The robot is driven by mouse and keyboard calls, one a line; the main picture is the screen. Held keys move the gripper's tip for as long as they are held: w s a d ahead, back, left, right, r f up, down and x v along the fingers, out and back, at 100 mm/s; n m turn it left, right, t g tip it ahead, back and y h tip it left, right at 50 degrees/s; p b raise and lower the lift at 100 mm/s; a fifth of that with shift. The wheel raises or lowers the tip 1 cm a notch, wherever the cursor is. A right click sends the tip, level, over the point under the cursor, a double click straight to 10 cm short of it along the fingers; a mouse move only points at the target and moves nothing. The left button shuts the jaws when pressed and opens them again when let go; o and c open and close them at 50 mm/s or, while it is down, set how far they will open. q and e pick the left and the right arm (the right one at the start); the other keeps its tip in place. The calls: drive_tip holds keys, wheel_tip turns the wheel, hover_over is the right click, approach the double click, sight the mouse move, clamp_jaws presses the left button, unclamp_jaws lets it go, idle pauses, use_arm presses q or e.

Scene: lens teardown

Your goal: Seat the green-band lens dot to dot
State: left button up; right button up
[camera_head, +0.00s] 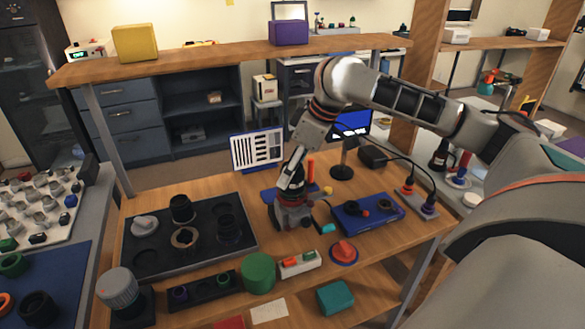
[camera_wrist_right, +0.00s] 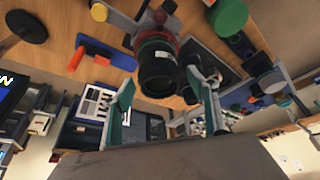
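A dark lens (camera_wrist_right: 158,72) with a dull green band near its far end shows in the right wrist view, in line with a red-and-grey mount (camera_wrist_right: 152,22). I cannot tell whether it is fully seated, and no alignment dots are readable. My right gripper (camera_wrist_right: 160,92) has its fingers apart on either side of the lens, with gaps visible. In the head view my right gripper (camera_head: 290,190) points down over the grey-and-red mount (camera_head: 293,215) and hides most of the lens. My left gripper is not in view.
A black tray (camera_head: 150,262) with several lens parts lies left on the wooden table. A green cylinder (camera_head: 258,272), a dark rack (camera_head: 205,292) and a red knob (camera_head: 343,250) stand in front. A blue tray (camera_head: 385,220) is right. An orange-handled tool (camera_head: 310,168) is behind.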

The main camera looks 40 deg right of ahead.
drive_tip(key=v, duration=1.2)
idle(0.6)
